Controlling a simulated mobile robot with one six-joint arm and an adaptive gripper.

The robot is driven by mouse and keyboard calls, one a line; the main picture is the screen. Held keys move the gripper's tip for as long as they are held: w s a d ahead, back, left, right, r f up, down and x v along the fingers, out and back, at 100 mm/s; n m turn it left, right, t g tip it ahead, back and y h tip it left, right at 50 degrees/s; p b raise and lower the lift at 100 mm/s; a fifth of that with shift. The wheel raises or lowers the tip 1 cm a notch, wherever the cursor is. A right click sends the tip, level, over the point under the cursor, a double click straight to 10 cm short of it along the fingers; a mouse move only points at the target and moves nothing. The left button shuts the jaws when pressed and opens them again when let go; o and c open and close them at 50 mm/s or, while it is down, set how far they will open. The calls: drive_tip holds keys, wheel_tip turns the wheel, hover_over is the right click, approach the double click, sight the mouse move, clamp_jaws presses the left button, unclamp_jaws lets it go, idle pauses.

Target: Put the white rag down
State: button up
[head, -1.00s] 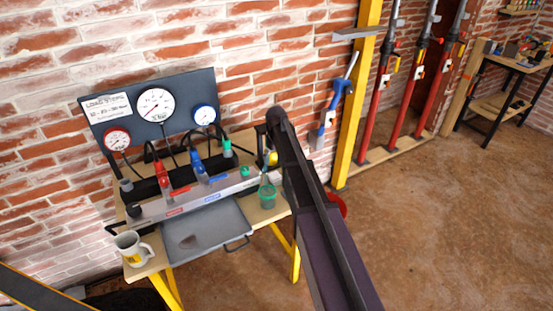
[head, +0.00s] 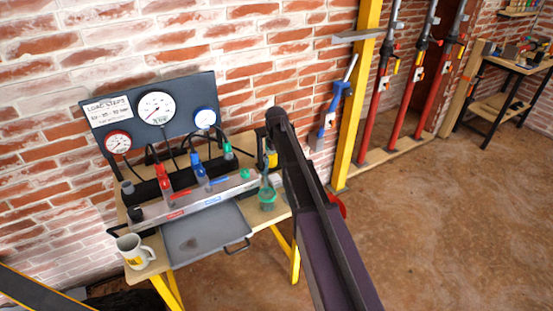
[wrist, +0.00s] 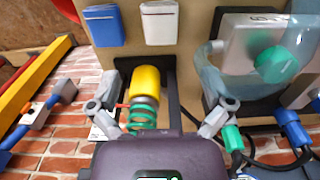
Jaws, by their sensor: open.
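The wrist view shows a white, folded-looking piece (wrist: 159,22), probably the white rag, lying flat on the wooden bench top beside a similar blue piece (wrist: 104,25). My gripper (wrist: 155,113) is open, with its two fingers spread wide and nothing clasped between them. The white piece lies beyond the fingertips, apart from them. A yellow cylinder with a green coil (wrist: 144,92) shows between the fingers; I cannot tell its distance. In the head view my own arm hides the fingers and that part of the bench, and no white rag can be made out.
A metal manifold with valves (head: 190,198), a grey tray (head: 208,236), a mug (head: 134,251) and a gauge panel (head: 155,105) fill the rest. Brick wall behind.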

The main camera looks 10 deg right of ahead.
drive_tip(key=s+m, duration=0.3)
drive_tip(key=s, duration=2.6)
drive_tip(key=shift+m, duration=0.3)
drive_tip(key=shift+d, duration=0.1)
drive_tip(key=shift+r+p, duration=0.7)
drive_tip(key=shift+r, duration=0.05)
drive_tip(key=shift+w, duration=0.1)
drive_tip(key=w+n+p, duration=0.1)
drive_tip(key=w+n, duration=0.2)
drive_tip(key=w, duration=2.6)
drive_tip(key=shift+w+r+n, duration=0.2)
drive_tip(key=shift+r+n, duration=0.1)
drive_tip(key=shift+r, duration=0.15)
drive_tip(key=shift+f, duration=0.1)
